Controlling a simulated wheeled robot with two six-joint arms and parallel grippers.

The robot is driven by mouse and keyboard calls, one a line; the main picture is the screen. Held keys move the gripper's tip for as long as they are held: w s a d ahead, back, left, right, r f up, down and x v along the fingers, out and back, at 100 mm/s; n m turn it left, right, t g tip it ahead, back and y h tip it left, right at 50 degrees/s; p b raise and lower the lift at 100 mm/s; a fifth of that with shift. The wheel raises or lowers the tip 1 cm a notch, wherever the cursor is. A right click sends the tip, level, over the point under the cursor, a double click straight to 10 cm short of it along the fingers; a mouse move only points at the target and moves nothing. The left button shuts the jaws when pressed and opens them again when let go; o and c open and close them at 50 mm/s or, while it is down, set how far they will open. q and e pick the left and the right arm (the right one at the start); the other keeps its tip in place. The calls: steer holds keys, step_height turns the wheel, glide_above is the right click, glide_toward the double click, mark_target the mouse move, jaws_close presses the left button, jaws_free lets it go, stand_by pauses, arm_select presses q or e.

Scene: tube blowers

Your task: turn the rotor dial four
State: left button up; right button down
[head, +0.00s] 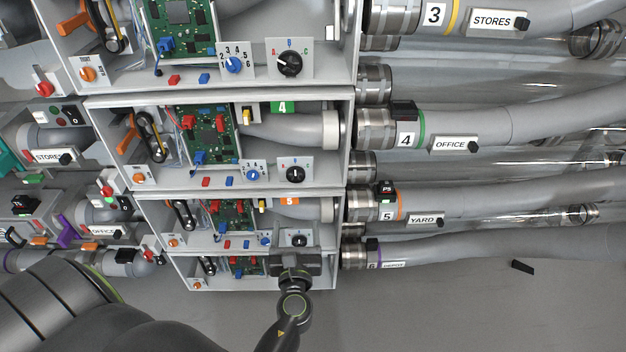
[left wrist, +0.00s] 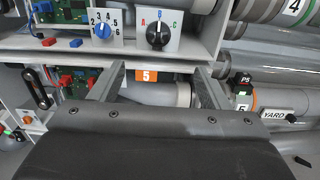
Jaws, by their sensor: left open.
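The box with the green 4 label (head: 282,107) holds a black dial (head: 295,174) on a white plate at its lower right. The dial also shows in the left wrist view (left wrist: 158,36), with marks A, B and C; its white line points up towards B. A smaller blue numbered dial (head: 253,174) sits left of it and also shows in the left wrist view (left wrist: 103,30). My left gripper (head: 294,252) is below both dials, in front of the lowest boxes. Its two fingers in the left wrist view (left wrist: 160,80) are apart, with nothing between them.
The box above has a similar black dial (head: 290,64). The box with the orange 5 label (left wrist: 147,76) lies just below, behind my fingers. Shelf edges separate the boxes. Pipes marked OFFICE (head: 455,144) and YARD (head: 423,220) run off right. Open floor shows at lower right.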

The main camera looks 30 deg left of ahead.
arm_select(q)
steer(key=p, duration=0.1)
glide_toward(296, 177)
steer(key=b+x, duration=0.1)
steer(key=x, duration=0.6)
steer(key=shift+a, duration=0.1)
steer(key=shift+w+a, duration=0.35)
steer(key=shift+w, duration=0.25)
steer(key=shift+c, duration=0.3)
steer(key=c, duration=0.9)
